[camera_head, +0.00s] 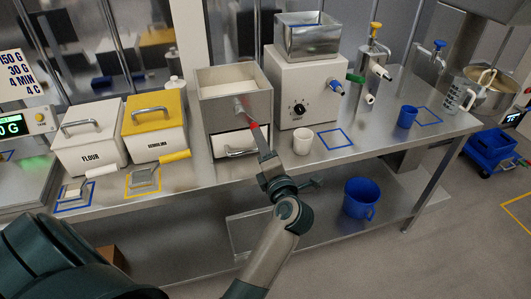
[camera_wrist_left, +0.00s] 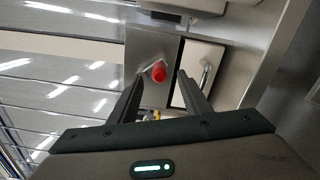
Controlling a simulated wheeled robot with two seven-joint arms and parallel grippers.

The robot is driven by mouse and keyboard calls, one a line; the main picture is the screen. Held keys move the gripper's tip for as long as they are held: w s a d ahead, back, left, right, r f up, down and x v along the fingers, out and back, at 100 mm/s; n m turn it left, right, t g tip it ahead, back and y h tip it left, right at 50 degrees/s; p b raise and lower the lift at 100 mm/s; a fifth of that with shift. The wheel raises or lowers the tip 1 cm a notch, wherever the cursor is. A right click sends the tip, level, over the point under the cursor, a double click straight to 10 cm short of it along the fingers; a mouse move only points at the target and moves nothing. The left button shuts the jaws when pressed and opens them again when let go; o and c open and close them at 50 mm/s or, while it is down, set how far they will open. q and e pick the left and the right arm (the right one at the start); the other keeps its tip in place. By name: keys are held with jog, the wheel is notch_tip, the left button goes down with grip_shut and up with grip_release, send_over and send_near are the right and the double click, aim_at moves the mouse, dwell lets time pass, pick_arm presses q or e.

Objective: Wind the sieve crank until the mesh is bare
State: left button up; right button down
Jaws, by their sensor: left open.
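The sieve (camera_head: 235,107) is a grey metal box on the bench, with pale material (camera_head: 230,86) filling its open top, so the mesh is hidden. Its crank (camera_head: 244,108) is on the front face and ends in a red knob (camera_head: 253,125). My left gripper (camera_head: 256,134) reaches up to the knob from the front. In the left wrist view the red knob (camera_wrist_left: 159,71) shows between the tips of my open left gripper (camera_wrist_left: 160,78). I cannot tell whether a finger touches it. My right gripper is not in view.
A white drawer (camera_head: 230,144) with a handle is below the sieve box. The flour bin (camera_head: 90,138) and yellow-lidded bin (camera_head: 155,122) stand left. A white machine (camera_head: 303,88) and white cup (camera_head: 302,140) stand right. A blue bucket (camera_head: 361,197) is on the lower shelf.

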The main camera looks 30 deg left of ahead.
aim_at(246, 117)
pick_arm(q)
jog(key=shift+p+x, duration=0.7)
jog(key=shift+x, duration=2.15)
jog(key=shift+c, duration=0.6)
jog(key=c, duration=0.8)
jog(key=shift+r, duration=0.1)
jog(key=shift+c, duration=0.2)
